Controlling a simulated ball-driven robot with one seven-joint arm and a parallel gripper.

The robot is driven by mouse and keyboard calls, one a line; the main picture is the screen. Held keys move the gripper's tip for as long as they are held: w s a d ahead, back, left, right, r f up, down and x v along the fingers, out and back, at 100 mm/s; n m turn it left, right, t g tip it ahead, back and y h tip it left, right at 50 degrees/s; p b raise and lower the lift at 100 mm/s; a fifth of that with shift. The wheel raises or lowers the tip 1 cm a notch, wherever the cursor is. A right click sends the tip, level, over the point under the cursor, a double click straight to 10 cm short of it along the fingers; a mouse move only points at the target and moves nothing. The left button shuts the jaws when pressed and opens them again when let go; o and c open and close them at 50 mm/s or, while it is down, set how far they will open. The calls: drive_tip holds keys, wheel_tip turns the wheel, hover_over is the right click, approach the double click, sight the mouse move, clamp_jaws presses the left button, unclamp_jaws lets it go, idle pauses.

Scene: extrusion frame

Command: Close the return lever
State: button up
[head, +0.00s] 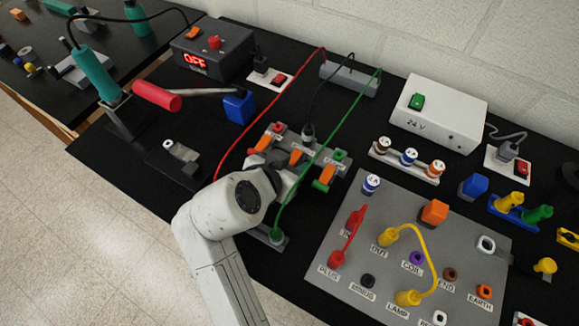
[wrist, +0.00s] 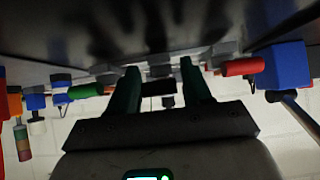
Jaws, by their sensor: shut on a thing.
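A grey terminal block (head: 314,159) in the head view carries a row of orange levers, with red, black and green ports behind them. The left lever (head: 263,143), middle lever (head: 296,156) and right lever (head: 327,175) show. Their labels are too small to read, so I cannot tell which is the return lever. My gripper's fingers (wrist: 160,88) show dark green in the wrist view, a little apart, with a small dark thing between them. It is shut on this thing, which I cannot identify. In the head view my wrist and hand hide part of the block's front.
Red, black and green wires (head: 333,137) run around and over the block. A blue box (head: 239,106) and red-handled tool (head: 156,96) lie behind to the left. A grey panel (head: 345,286) with plugs lies to the right.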

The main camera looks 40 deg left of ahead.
idle(0.4)
drive_tip(key=o, duration=1)
drive_tip(key=shift+f, duration=0.1)
drive_tip(key=b+v, duration=0.1)
drive_tip(key=v, duration=1)
drive_tip(key=shift+f, duration=0.25)
drive_tip(key=shift+s, duration=0.1)
